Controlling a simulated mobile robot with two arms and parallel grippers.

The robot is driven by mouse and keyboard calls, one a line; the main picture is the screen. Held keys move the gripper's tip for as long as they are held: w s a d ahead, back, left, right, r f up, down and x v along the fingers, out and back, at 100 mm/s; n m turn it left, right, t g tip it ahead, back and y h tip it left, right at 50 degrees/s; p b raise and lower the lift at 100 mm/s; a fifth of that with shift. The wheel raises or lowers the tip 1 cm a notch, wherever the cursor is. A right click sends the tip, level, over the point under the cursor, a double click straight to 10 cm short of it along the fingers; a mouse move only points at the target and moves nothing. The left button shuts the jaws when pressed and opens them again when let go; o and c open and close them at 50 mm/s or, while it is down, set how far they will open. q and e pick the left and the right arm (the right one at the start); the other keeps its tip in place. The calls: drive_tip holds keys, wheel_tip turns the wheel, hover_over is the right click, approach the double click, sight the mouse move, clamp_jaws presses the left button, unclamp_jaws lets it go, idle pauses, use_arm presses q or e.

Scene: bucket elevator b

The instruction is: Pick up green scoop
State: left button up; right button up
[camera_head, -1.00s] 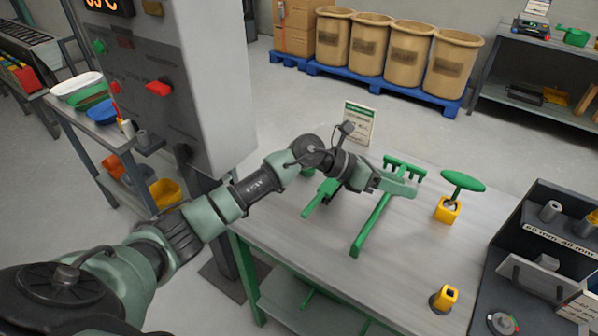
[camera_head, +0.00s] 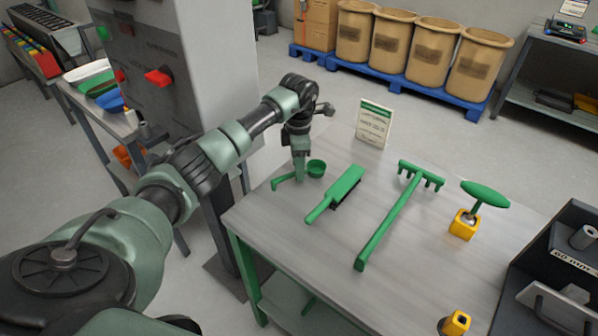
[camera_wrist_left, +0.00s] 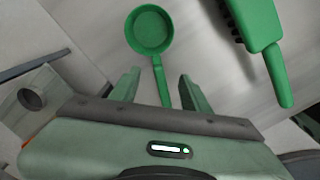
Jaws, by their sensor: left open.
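The green scoop (camera_head: 316,169) lies on the table's left part, its round bowl to the right of my left gripper and its handle running left below it. My left gripper (camera_head: 300,178) points down over the handle. In the left wrist view the scoop's bowl (camera_wrist_left: 150,30) lies beyond the fingers, and its handle reaches back between the two open fingertips (camera_wrist_left: 158,84). The gripper is open with nothing held. Whether the fingers are level with the handle is hard to tell. My right gripper is out of view.
A green brush (camera_head: 337,192) lies close to the right of the scoop. A green rake (camera_head: 391,219) and a green tool on a yellow holder (camera_head: 465,223) are farther right. A sign (camera_head: 373,124) stands at the table's back edge. A grey cabinet (camera_head: 185,70) stands left.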

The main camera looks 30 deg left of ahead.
use_arm(q)
drive_tip(key=shift+f, duration=1.25)
clamp_jaws()
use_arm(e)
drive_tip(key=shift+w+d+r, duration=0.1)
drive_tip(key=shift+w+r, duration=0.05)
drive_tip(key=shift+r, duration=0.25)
use_arm(q)
drive_tip(key=shift+r, duration=0.1)
